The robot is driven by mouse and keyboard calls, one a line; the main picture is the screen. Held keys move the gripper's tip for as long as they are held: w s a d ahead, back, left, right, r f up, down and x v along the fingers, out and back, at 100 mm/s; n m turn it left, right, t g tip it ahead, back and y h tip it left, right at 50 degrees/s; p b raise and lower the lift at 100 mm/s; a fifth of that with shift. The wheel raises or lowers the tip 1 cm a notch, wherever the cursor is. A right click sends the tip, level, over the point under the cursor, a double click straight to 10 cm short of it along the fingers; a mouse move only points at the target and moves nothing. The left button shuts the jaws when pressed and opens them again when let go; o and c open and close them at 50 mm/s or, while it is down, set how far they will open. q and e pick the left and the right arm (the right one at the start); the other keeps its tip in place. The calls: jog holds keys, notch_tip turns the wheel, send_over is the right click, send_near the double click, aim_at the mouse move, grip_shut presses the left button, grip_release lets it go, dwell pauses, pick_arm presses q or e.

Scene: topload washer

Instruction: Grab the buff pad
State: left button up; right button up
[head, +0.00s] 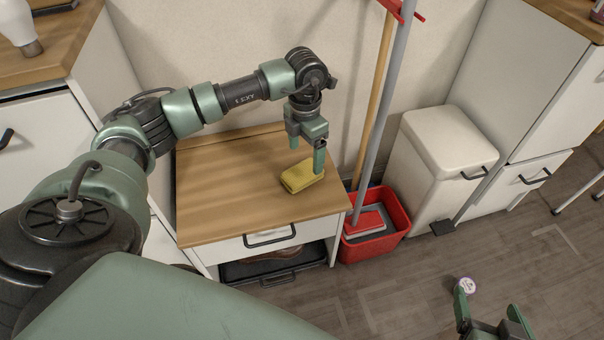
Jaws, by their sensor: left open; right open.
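The buff pad (300,178) is a yellowish block lying on the wooden top of a small cabinet (222,205), near its right side. My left gripper (306,160) reaches down from above with its fingers open at the pad. One finger is at the pad's far left side and the other at its right end. I cannot tell whether the fingers touch it. My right gripper (490,300) is open over the floor at the bottom right, far from the pad.
A red bucket (399,221) with mop or broom handles stands right of the cabinet. A white bin (440,160) is further right. A small round white object (467,284) shows by my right gripper. The left of the cabinet top is clear; the wall is behind.

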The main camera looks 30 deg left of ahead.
aim_at(302, 171)
pick_arm(q)
jog(key=f, duration=0.2)
jog(key=shift+a+f+b, duration=0.25)
jog(key=shift+f+b, duration=0.05)
jog(key=shift+f, duration=0.05)
jog(key=f, duration=0.2)
jog(key=f+b, duration=0.1)
jog(key=f, duration=0.1)
jog(key=shift+s+a+f, duration=0.15)
jog(key=shift+s, duration=0.05)
jog(key=shift+f+b, duration=0.3)
jog(key=c, duration=1.4)
pick_arm(e)
jog(key=w+a+r+t+y, duration=0.1)
jog(key=w+r+t, duration=0.3)
jog(key=r, duration=0.6)
jog(key=shift+w+a+t+y, duration=0.35)
jog(key=shift+a+t, duration=0.5)
jog(key=shift+t, duration=0.35)
pick_arm(q)
jog(key=shift+r, duration=0.1)
jog(key=shift+c, duration=0.2)
pick_arm(e)
jog(key=shift+r, duration=0.1)
